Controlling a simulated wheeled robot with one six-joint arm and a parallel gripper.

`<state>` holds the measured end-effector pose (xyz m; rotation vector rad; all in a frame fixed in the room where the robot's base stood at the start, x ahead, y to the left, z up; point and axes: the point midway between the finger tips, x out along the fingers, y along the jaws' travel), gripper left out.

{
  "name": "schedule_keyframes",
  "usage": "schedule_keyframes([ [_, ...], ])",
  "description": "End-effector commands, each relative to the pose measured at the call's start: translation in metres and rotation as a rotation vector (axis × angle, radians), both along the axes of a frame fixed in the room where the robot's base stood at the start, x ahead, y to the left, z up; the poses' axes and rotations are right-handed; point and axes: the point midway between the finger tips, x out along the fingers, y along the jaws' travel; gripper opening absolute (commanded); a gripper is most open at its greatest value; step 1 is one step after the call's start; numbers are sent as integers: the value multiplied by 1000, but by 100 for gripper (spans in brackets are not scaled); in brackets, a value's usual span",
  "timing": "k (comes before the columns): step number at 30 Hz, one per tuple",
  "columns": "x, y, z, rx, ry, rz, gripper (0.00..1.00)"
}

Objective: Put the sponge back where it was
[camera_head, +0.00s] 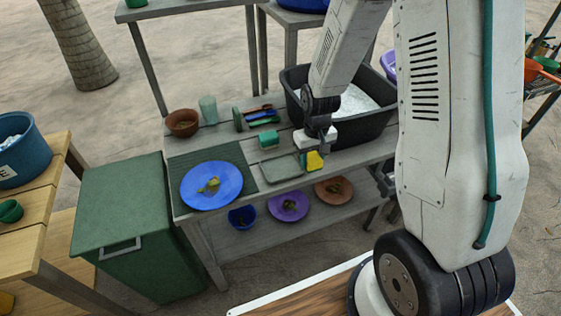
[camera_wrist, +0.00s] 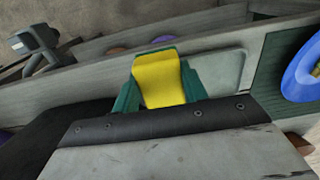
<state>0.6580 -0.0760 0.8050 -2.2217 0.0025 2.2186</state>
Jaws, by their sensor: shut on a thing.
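The yellow sponge (camera_head: 314,161) is at the end of my gripper (camera_head: 314,155), over the front part of the grey worktop (camera_head: 220,132). In the wrist view the sponge (camera_wrist: 159,80) sits between green parts on both sides; I cannot tell whether these are finger pads or part of the sponge. My gripper (camera_wrist: 158,72) is shut on it. A flat grey-green tray (camera_head: 281,168) lies just left of the sponge in the head view. In the wrist view the tray (camera_wrist: 226,70) is just to its right. Whether the sponge touches the worktop is hard to tell.
A blue plate (camera_head: 228,193) with scraps lies on a dark ribbed mat (camera_head: 243,161). A black tub (camera_head: 370,131) with whitish contents stands behind my gripper. A green cup-like thing (camera_head: 269,139) and a white block (camera_head: 301,139) are close behind. The lower shelf holds plates and a bowl.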

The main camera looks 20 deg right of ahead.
Motion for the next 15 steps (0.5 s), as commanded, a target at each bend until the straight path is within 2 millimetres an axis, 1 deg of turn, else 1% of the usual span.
schedule_keyframes([
  [1,9,13,-2,0,-1,7,19],
  [6,34,46,-5,0,-1,6,19],
  [9,43,59,-7,0,-1,6,19],
  [15,51,69,-8,0,-1,4,19],
])
